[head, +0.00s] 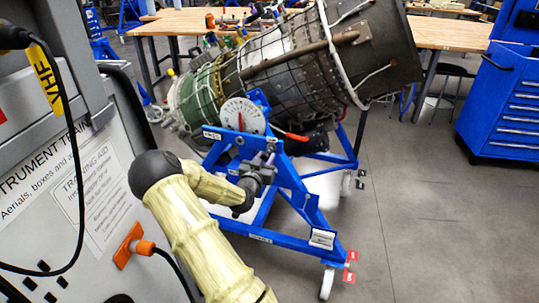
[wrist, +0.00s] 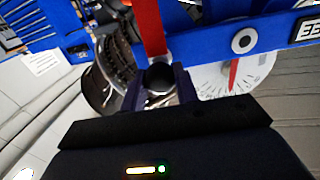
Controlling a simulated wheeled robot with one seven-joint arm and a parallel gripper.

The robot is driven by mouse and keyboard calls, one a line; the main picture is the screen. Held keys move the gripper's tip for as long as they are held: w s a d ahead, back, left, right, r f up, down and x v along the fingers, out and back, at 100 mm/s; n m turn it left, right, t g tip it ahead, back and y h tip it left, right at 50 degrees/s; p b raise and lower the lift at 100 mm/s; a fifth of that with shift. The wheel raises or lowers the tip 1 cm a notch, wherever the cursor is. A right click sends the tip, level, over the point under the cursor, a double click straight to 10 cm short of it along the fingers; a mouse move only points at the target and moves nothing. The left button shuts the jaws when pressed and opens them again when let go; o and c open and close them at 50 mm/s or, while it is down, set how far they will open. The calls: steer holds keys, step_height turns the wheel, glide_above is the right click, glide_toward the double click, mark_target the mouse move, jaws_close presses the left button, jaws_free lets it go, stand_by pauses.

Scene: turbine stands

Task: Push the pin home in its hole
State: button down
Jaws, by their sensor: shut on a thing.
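In the wrist view a dark round-ended piece, which looks like the pin's head (wrist: 158,77), sits between the two dark fingers of my gripper (wrist: 159,92). My gripper is shut on it. In the head view my gripper (head: 264,168) is at the blue turbine stand (head: 285,190), just below and right of the white dial (head: 242,116). The pin is too small and covered to make out there. Its hole and how deep the pin sits are hidden. A red bar (wrist: 149,28) rises just beyond the pin in the wrist view.
The turbine (head: 290,60) lies on the stand above my gripper. A grey cabinet (head: 60,150) stands close on the left. A blue drawer cabinet (head: 500,100) is at the right. A wooden workbench (head: 455,33) is behind. The floor at right front is clear.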

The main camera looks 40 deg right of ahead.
steer(key=shift+a, duration=0.1)
steer(key=v, duration=0.7)
stand_by(0.9)
